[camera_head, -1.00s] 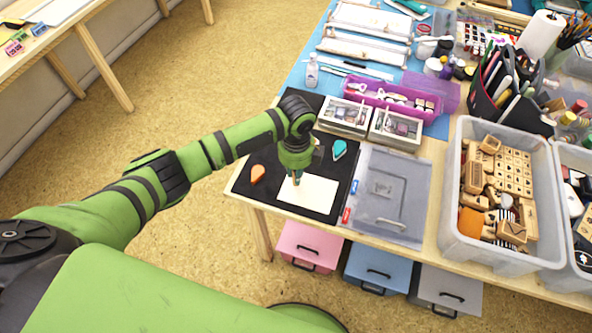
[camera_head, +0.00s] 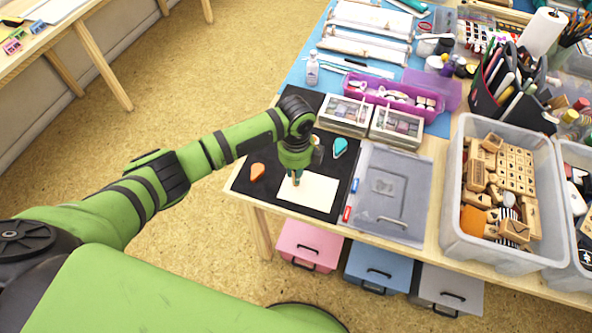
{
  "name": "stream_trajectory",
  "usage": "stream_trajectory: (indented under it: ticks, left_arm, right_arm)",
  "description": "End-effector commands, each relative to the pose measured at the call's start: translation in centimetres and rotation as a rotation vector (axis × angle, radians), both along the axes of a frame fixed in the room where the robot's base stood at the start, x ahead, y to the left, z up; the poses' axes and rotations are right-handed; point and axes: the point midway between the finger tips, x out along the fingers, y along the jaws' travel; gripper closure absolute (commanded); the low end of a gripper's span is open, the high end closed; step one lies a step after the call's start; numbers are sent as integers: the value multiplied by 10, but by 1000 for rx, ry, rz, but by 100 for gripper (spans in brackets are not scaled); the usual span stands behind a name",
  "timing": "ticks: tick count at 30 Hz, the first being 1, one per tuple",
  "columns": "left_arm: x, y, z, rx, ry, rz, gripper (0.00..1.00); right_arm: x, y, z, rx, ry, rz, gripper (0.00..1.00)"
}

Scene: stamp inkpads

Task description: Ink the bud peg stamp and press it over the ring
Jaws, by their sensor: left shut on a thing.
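My left gripper (camera_head: 297,177) points down over the white card (camera_head: 312,195) on the black mat (camera_head: 240,183). It is shut on a thin peg stamp, of which little shows between the fingers; its lower end is at or just above the card's upper left part, and I cannot tell whether it touches. A ring print on the card is too small or hidden to make out. An orange drop-shaped inkpad (camera_head: 257,172) lies left of the gripper. A teal drop-shaped inkpad (camera_head: 340,147) lies to its right. My right gripper is not in view.
A clear lidded case (camera_head: 398,221) lies right of the mat. Two small boxes (camera_head: 345,113) with clear windows stand behind the mat. A crate (camera_head: 462,250) of wooden stamps stands further right. The mat's front left is bare.

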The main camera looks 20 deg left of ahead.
Motion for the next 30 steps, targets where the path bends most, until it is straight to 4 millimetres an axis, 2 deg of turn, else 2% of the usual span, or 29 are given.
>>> stream_trajectory:
  ticks: [30]
  left_arm:
    - [0,0,-11,0,1,-1,100]
  right_arm:
    - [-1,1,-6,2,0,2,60]
